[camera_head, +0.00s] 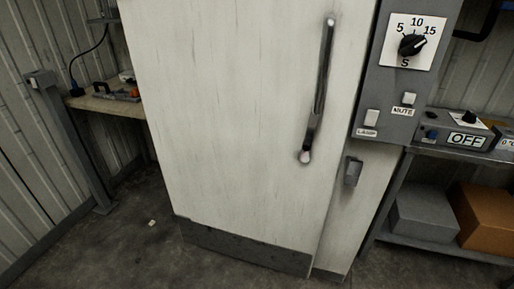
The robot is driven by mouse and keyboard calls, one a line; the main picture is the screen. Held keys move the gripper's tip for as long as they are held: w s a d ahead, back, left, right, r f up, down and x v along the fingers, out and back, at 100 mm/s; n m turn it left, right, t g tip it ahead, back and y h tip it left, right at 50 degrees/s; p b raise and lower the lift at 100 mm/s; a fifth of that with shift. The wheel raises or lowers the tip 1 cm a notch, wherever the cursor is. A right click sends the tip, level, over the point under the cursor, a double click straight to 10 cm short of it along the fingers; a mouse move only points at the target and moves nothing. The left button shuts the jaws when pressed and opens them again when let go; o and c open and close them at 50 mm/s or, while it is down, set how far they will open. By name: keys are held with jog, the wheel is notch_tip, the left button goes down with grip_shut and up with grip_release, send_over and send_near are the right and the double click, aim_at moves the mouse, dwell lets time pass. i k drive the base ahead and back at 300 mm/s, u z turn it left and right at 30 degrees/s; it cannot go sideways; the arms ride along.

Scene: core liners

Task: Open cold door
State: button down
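The cold door (235,110) is a large white panel that fills the middle of the head camera view. A dark kick plate (245,248) runs along its bottom. It looks shut against the white frame (365,200) on its right. A long, near-vertical metal handle (321,85) sits near the door's right edge. A small grey latch or catch piece (353,172) is on the frame, below and right of the handle. The door's top is cut off by the picture. My gripper is not in view.
A grey control panel (376,90) with a dial (412,44) and switches is right of the door. A metal shelf (455,154) at right holds an OFF box (466,138) and, lower, cartons (486,218). A wooden bench (104,104) and post (70,145) stand left. Floor (130,235) is mostly clear.

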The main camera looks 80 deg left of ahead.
aim_at(228, 89)
jog(key=u, duration=0.35)
jog(key=i, duration=0.7)
jog(key=u, duration=1.15)
jog(key=i, duration=0.6)
jog(key=u, duration=0.55)
